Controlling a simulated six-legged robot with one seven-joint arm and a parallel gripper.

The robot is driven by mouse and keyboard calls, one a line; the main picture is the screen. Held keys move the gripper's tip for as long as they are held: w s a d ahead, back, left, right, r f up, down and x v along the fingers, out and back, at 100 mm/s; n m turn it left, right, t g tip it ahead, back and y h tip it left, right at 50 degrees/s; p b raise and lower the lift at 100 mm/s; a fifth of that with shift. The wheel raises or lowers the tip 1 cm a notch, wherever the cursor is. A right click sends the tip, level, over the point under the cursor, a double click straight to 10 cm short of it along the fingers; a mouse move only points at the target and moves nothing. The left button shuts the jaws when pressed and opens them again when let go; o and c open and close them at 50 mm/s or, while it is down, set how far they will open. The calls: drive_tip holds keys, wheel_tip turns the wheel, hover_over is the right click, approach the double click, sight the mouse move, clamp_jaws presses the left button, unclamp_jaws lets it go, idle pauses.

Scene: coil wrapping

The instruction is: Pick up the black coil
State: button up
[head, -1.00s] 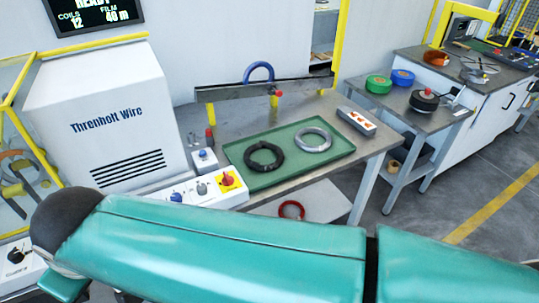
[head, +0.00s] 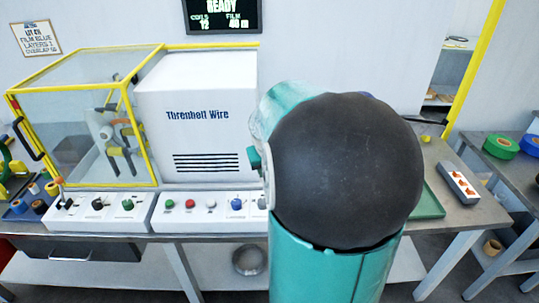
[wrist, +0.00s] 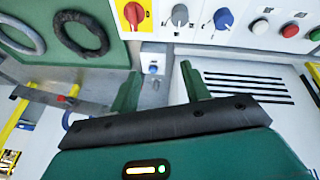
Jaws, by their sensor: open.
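The black coil (wrist: 62,38) is a dark ring lying on the green tray (wrist: 120,50), at the upper left of the wrist view. A grey coil (wrist: 39,40) lies beside it on the tray, partly cut off by the frame edge. My gripper (wrist: 162,88) is open and empty, its two green fingers spread apart. The black coil is off to the upper left of the fingers, apart from them. In the head view my arm hides both coils and my gripper; only the tray's right edge (head: 432,203) shows.
A control panel with knobs (head: 205,210) and the white Threnholt Wire machine (head: 190,125) stand left of my arm. An orange-socketed power strip (head: 459,182) lies on the table right of the tray. A grey ring (head: 250,260) is on the lower shelf.

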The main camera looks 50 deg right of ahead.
drive_tip(key=s+d+f+m, duration=0.2)
drive_tip(key=s+d+f, duration=0.2)
drive_tip(key=d, duration=0.5)
drive_tip(key=s+d+f+m, duration=0.2)
drive_tip(key=s+d+f, duration=0.2)
drive_tip(key=d, duration=0.4)
drive_tip(key=x, duration=0.7)
drive_tip(key=shift+w+d+f, duration=0.1)
drive_tip(key=shift+w+d, duration=0.15)
drive_tip(key=shift+x, duration=3.1)
drive_tip(key=shift+s+a, duration=0.15)
clamp_jaws()
